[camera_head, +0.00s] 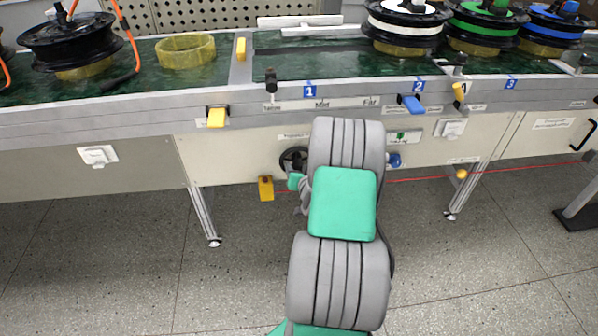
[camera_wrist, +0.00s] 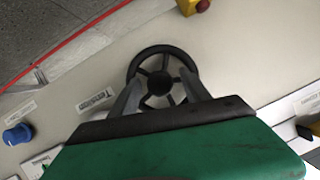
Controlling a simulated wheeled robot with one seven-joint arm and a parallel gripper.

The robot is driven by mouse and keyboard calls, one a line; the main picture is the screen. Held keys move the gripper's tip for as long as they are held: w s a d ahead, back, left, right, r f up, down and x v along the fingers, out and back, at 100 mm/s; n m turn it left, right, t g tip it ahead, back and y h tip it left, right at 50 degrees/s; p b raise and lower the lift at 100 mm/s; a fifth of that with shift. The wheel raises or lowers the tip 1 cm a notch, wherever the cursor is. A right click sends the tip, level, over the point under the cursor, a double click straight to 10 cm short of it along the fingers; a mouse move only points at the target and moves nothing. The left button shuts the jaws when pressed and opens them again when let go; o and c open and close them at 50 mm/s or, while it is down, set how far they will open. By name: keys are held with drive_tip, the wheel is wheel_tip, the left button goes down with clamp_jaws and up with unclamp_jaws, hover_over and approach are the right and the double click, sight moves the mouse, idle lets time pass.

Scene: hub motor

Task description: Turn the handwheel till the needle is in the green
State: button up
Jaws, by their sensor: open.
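The black handwheel (camera_wrist: 166,49) has a round rim, spokes and a central hub, and sits on the pale front panel in the wrist view. It also shows in the head view (camera_head: 287,158), partly hidden by my arm. My gripper (camera_wrist: 160,80) is open in front of the wheel. Its two grey fingers are apart, one on each side of the hub, overlapping the lower rim in the picture. I cannot tell whether they touch the wheel. No gauge or needle can be made out; my arm covers part of the panel in the head view.
A blue knob (camera_wrist: 17,134) is on the panel at the wrist view's left. A red cord (camera_head: 425,178) runs along the panel front. The conveyor's metal edge (camera_head: 150,112) lies above the panel.

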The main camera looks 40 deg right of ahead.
clamp_jaws()
idle(0.6)
